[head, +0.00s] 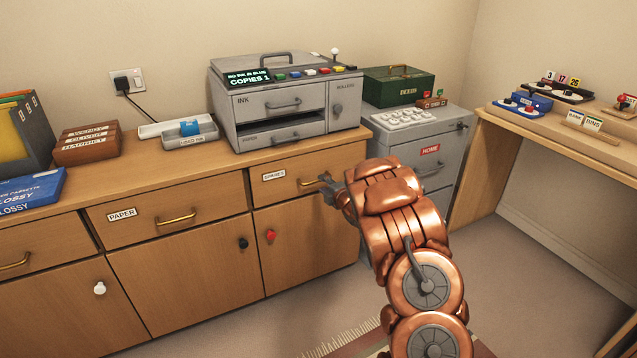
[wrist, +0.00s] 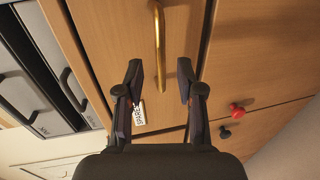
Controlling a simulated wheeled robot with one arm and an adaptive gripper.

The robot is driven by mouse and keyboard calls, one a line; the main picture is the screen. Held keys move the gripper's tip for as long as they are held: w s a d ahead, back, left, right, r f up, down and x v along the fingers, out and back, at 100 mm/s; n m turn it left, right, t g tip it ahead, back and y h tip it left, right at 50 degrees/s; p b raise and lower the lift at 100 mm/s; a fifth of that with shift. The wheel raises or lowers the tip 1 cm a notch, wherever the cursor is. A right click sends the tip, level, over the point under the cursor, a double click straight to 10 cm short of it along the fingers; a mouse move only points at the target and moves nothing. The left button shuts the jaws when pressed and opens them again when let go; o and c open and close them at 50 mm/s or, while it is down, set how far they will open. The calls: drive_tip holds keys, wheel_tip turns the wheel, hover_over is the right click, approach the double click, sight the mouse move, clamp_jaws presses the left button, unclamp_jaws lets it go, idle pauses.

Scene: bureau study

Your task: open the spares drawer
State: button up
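The spares drawer (head: 287,184) is a wooden drawer front with a white SPARES label, under the right part of the counter. It looks shut, flush with the cabinet. Its brass handle (head: 308,183) is partly hidden by my gripper (head: 327,188). In the wrist view the handle (wrist: 159,45) runs up the picture between the two spread fingers of my gripper (wrist: 160,75), and the drawer front (wrist: 185,25) fills the middle. The SPARES label (wrist: 140,112) shows beside the left finger. I cannot tell whether the fingertips reach past the handle or touch it.
The PAPER drawer (head: 150,213) is left of it, and cupboard doors with a black knob (head: 243,243) and a red knob (head: 270,235) are below. A grey printer (head: 280,100) stands on the counter. A grey cabinet (head: 440,160) stands to the right. Floor in front is open.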

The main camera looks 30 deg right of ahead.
sight(319, 181)
drive_tip(key=shift+x, duration=2.4)
drive_tip(key=shift+c, duration=0.3)
clamp_jaws()
drive_tip(key=shift+f, duration=0.1)
